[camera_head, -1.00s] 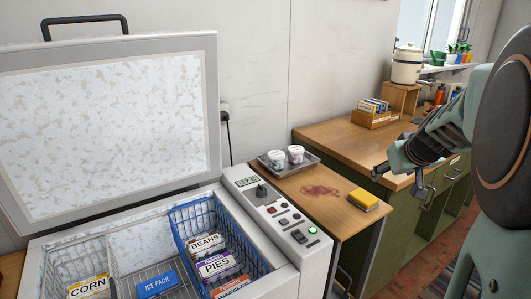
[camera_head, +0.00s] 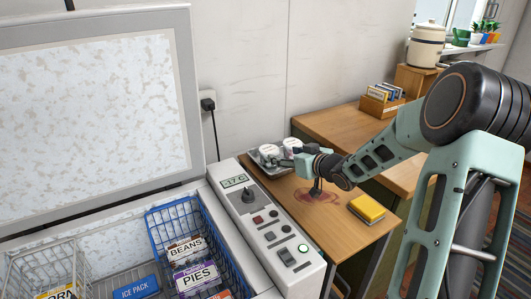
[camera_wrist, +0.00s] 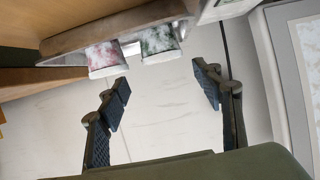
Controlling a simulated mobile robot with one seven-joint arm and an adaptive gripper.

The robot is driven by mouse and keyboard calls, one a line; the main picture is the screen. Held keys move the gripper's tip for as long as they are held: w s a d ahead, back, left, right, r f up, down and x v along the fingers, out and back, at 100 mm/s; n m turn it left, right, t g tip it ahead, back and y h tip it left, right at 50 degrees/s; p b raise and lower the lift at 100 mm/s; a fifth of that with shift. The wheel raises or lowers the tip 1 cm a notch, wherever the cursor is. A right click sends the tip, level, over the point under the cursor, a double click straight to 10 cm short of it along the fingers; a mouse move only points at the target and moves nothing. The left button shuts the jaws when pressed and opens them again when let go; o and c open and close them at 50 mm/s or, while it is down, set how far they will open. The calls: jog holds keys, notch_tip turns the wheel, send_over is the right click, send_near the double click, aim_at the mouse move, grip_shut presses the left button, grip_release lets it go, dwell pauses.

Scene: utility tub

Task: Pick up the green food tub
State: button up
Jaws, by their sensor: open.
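Two small frosted tubs with white lids stand side by side on a grey tray (camera_head: 254,160) at the back of the wooden side table. The green food tub (camera_wrist: 158,39) shows green in the wrist view, beside a pink-red tub (camera_wrist: 104,58). In the head view the green tub (camera_head: 268,151) appears to be the left one and the pink-red tub (camera_head: 292,143) the right one. My gripper (camera_wrist: 163,84) is open and empty. Its fingers point toward the tubs, with a gap before the green one. In the head view my gripper (camera_head: 282,161) partly covers the tray and tubs.
A yellow sponge (camera_head: 367,208) and a reddish stain (camera_head: 318,197) are on the table. An open chest freezer with a control panel (camera_head: 270,223) and blue basket (camera_head: 172,215) borders it on the left. A wall stands behind the tray. A card box (camera_head: 382,101) sits farther back.

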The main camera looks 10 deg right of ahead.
aim_at(269, 148)
jog(key=x, duration=0.5)
jog(key=shift+s+a+b, duration=0.15)
jog(key=shift+a+b, duration=0.1)
jog(key=shift+b, duration=0.05)
jog(key=shift+x, duration=2.9)
jog(key=shift+d+r, duration=0.1)
jog(key=shift+r, duration=0.05)
jog(key=c, duration=1)
jog(key=shift+c, duration=0.7)
jog(key=shift+r, duration=0.2)
